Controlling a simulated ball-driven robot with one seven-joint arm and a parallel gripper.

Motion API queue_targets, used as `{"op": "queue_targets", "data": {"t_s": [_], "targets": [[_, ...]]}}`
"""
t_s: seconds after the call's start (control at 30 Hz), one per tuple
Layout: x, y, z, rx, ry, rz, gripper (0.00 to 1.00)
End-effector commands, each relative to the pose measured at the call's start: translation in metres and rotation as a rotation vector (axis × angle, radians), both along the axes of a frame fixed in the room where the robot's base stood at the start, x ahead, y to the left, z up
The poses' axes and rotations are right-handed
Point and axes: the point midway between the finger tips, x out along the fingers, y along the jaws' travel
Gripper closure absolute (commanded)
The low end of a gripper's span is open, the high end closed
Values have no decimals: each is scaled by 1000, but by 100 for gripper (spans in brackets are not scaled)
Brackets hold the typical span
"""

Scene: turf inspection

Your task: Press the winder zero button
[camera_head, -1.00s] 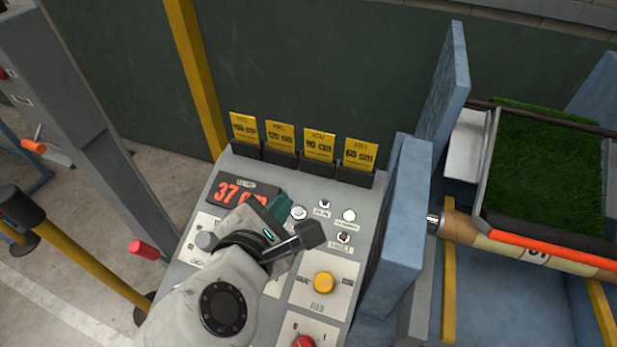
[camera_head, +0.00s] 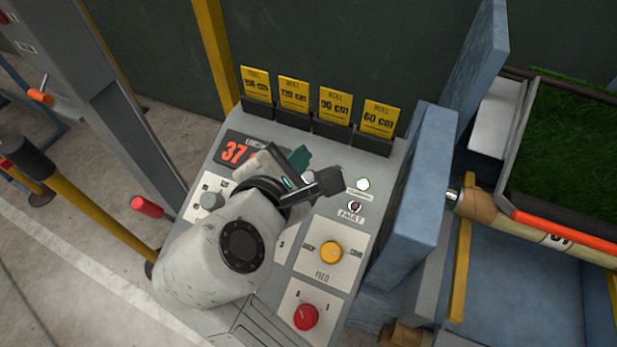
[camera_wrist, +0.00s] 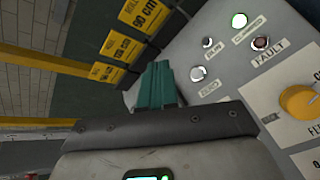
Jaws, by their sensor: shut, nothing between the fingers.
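The zero button (camera_wrist: 197,73) is a small pale round button on the sloped grey winder panel (camera_wrist: 235,65), with a label reading ZERO below it in the wrist view. My gripper (camera_wrist: 163,82) has teal fingers pressed together, with nothing between them. In the wrist view the fingertips are left of the zero button and look apart from it; their height above the panel is hard to judge. In the head view my gripper (camera_head: 300,158) is over the upper middle of the panel and hides the zero button.
A lit green lamp (camera_head: 362,184), fault lamp (camera_head: 354,206), yellow feed knob (camera_head: 331,252) and red knob (camera_head: 305,317) are on the panel. Several yellow roll cards (camera_head: 334,104) stand along its back edge. A blue upright plate (camera_head: 416,200) borders its right side. A red display (camera_head: 235,151) is left of my gripper.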

Motion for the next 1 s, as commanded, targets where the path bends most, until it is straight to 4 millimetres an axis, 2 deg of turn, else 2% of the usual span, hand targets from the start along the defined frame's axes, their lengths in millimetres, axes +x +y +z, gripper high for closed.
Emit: {"op": "queue_targets", "data": {"t_s": [0.03,0.6,1.0], "targets": [[2,-1,-11,1,0,0,100],[20,-7,-60,-2,2,-1,100],[23,-8,-67,0,1,1,100]]}}
